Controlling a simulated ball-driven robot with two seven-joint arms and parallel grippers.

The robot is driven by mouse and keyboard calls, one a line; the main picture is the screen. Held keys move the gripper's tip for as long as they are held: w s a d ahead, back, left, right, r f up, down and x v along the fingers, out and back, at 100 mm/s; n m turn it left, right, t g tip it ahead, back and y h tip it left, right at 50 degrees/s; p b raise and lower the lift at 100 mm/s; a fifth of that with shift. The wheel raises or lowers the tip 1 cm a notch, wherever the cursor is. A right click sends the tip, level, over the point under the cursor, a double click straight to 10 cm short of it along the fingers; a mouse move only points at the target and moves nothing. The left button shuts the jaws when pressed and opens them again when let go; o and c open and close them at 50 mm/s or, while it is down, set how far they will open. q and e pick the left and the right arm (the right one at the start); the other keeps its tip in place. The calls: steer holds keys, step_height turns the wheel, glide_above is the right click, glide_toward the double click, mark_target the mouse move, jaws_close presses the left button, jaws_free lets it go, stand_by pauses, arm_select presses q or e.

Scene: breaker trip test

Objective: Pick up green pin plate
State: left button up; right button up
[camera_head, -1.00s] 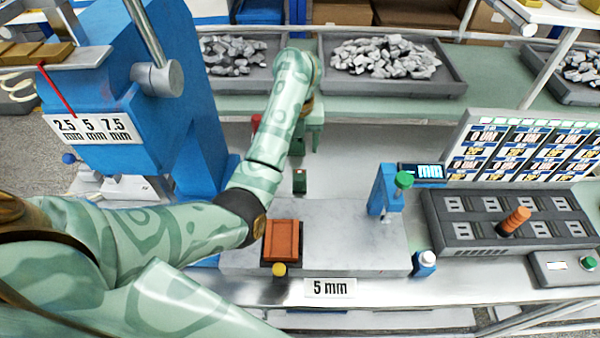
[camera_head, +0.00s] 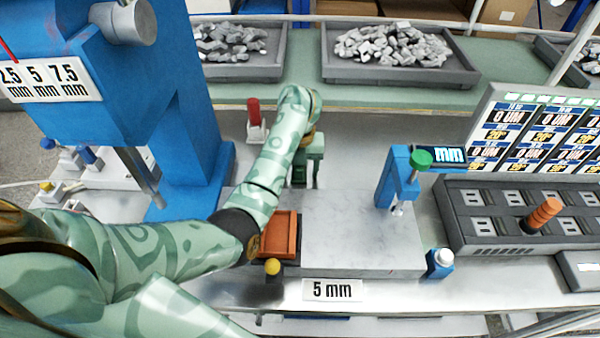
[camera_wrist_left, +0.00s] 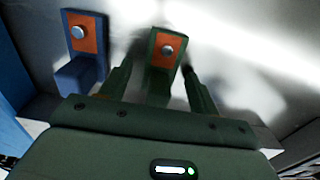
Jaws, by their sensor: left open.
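The green pin plate (camera_wrist_left: 153,77) stands upright in the left wrist view, with an orange square and a round silver pin on its face. My left gripper (camera_wrist_left: 158,72) is open, with one finger on each side of the plate; I cannot tell whether either finger touches it. In the head view my left gripper (camera_head: 308,168) is low over the bench behind the grey stone slab, and it and the arm mostly hide the plate. My right gripper is not in view.
A similar blue plate (camera_wrist_left: 88,62) stands close to the left of the green one. A red piece (camera_head: 254,112) stands behind my arm. The grey slab (camera_head: 360,225), an orange tray (camera_head: 280,235) and a blue gauge stand (camera_head: 393,180) are nearer. A blue press (camera_head: 150,90) rises at left.

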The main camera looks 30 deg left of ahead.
arm_select(q)
steer(key=shift+r, duration=0.1)
steer(key=c, duration=1.1)
steer(key=shift+c, duration=0.2)
steer(key=shift+r, duration=0.1)
